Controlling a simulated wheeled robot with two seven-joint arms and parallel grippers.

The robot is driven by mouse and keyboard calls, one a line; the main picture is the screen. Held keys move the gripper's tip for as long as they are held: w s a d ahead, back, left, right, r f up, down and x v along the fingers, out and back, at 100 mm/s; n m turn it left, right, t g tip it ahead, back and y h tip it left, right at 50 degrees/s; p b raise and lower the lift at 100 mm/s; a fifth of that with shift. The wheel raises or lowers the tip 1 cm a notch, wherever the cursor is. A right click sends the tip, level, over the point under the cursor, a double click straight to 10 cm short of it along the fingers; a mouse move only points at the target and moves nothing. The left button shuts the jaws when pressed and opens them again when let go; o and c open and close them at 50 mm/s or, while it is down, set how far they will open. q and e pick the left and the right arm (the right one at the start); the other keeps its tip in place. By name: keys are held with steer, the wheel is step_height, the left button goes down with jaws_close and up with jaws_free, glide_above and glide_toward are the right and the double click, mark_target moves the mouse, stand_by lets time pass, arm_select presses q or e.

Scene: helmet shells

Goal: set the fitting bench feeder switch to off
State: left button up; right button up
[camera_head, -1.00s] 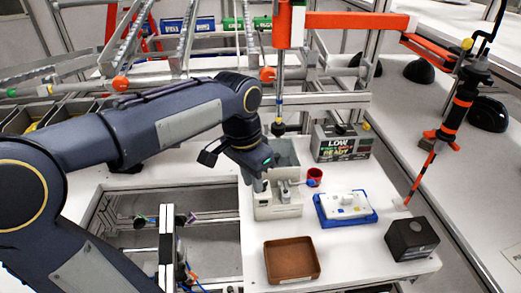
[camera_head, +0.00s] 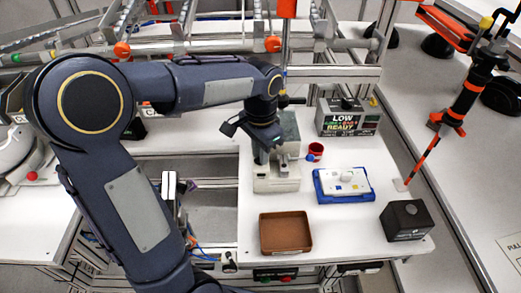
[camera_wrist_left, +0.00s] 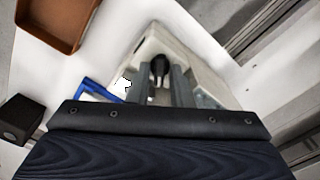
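The bench feeder seems to be the pale grey-green machine (camera_head: 277,184) on the white bench; it also shows in the left wrist view (camera_wrist_left: 205,55). My left gripper (camera_head: 264,158) points down at its top. In the left wrist view my gripper's two fingers (camera_wrist_left: 162,82) stand apart, with a dark rounded part (camera_wrist_left: 160,66), possibly the switch, close to their tips. I cannot tell whether they touch it. The switch's setting is not readable. A display box (camera_head: 347,121) behind reads LOW and READY. My right gripper is not in view.
A red cup (camera_head: 315,150) and a blue tray with a white part (camera_head: 343,185) stand right of the feeder. A brown tray (camera_head: 285,232) lies in front and a black box (camera_head: 407,220) at right. An orange-black pole tool (camera_head: 461,100) hangs at right.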

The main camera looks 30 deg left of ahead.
arm_select(q)
jaws_close()
steer(key=shift+m+p, duration=0.5)
steer(key=shift+m, duration=2.9)
jaws_free()
